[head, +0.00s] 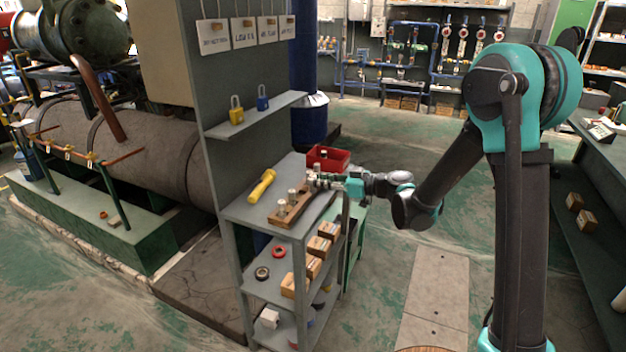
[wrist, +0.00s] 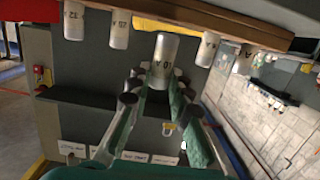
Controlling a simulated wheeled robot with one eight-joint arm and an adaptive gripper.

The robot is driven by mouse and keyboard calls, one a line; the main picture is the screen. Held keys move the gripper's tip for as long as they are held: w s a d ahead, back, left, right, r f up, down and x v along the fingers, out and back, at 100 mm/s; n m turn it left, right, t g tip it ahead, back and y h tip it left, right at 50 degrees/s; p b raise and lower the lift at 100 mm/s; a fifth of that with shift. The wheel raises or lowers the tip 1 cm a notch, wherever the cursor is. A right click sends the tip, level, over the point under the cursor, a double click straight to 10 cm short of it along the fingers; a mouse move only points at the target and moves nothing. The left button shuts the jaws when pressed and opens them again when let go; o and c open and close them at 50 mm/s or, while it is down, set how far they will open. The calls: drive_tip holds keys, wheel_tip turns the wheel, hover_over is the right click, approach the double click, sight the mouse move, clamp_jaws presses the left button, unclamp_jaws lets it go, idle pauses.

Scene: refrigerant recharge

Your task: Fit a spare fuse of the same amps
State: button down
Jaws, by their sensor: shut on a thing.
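My gripper (wrist: 160,82) is shut on a pale cylindrical fuse (wrist: 163,58), with one finger on each side of it. Its label ends in "A"; the number looks like 40 but is hard to read. In the head view my gripper (head: 318,181) is at the wooden fuse rack (head: 287,217) on the shelf top. In the wrist view several other labelled fuses (wrist: 118,30) sit along the rack edge (wrist: 240,30). The held fuse looks nearer and larger than these; whether it is clear of the rack I cannot tell. No fuse holder is recognisable.
A yellow tool (head: 262,186) lies left of the rack, and a red bin (head: 328,158) stands behind. A grey panel with yellow (head: 236,110) and blue padlocks (head: 262,98) rises behind the shelf. The floor to the right is open.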

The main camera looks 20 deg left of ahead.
drive_tip(key=shift+s+d, duration=0.2)
drive_tip(key=shift+d, duration=1.75)
